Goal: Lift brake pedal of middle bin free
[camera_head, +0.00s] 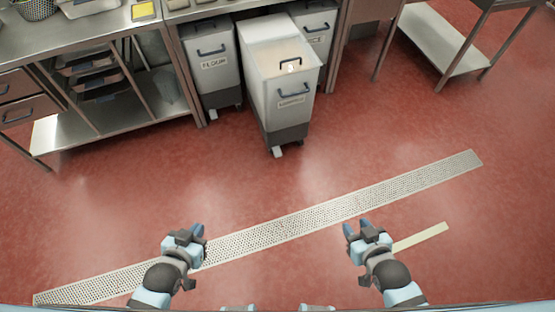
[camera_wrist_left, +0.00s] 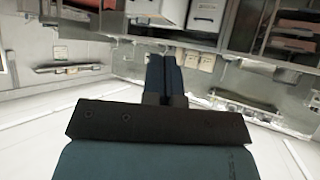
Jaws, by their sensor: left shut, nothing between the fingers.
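The middle bin (camera_head: 284,95) is a white wheeled bin with a dark grey base, pulled out in front of its neighbours in the head view. Its pale brake pedal (camera_head: 277,152) sticks out low at the front, near the floor. A dark handle (camera_head: 293,98) and a label are on its front. My left gripper (camera_head: 197,231) is shut and empty, low over the floor, well apart from the bin; its closed fingers (camera_wrist_left: 165,75) show in the left wrist view. My right gripper (camera_head: 349,230) is also well short of the bin, and its finger gap is unclear.
A bin labelled like flour (camera_head: 210,62) and another bin (camera_head: 316,25) stand under the steel counter. A perforated floor drain (camera_head: 300,222) and a pale strip (camera_head: 421,237) lie on the red floor. A steel table (camera_head: 440,40) stands at right.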

